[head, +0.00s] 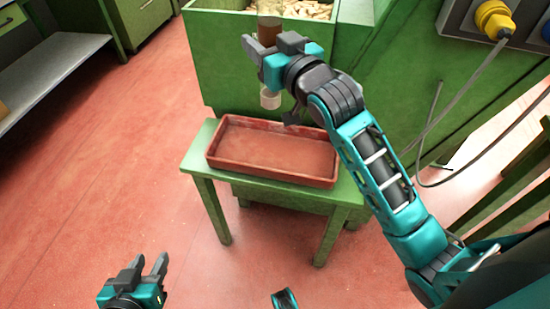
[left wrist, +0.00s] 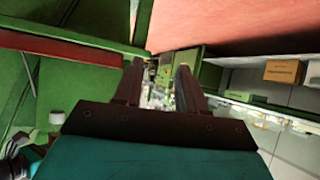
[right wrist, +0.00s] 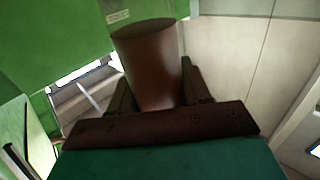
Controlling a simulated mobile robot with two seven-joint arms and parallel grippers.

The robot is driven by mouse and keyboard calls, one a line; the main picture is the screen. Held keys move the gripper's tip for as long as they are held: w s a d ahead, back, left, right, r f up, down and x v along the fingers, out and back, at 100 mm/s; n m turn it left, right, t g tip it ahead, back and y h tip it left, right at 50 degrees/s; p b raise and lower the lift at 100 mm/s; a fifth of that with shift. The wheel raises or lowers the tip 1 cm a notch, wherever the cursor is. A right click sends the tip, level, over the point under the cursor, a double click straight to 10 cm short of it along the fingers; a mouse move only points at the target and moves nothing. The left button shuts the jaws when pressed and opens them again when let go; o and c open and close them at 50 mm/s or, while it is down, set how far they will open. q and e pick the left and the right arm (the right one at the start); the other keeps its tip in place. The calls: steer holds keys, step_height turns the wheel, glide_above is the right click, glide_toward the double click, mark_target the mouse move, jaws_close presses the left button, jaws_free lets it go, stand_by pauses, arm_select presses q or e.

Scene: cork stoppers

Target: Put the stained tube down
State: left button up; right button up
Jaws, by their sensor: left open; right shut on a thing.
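My right gripper (head: 263,50) is shut on the stained tube (head: 269,33), a dark brown cylinder. It holds the tube near upright, above the back edge of the red tray. In the right wrist view the brown tube (right wrist: 150,65) stands between the two fingers. My left gripper (head: 152,268) is open and empty, low at the front left, away from the tube.
The red rectangular tray (head: 225,165) looks empty and lies on a small green table (head: 199,160). Behind it stands a green machine (head: 222,65) with a bin of corks (head: 310,9). A yellow plug and cable (head: 494,20) hang at the right. The red floor at the left is clear.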

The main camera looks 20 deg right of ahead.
step_height(320, 180, down, 20)
steer(key=b, duration=0.7)
steer(key=o, duration=1.1)
steer(key=shift+w+f, duration=0.1)
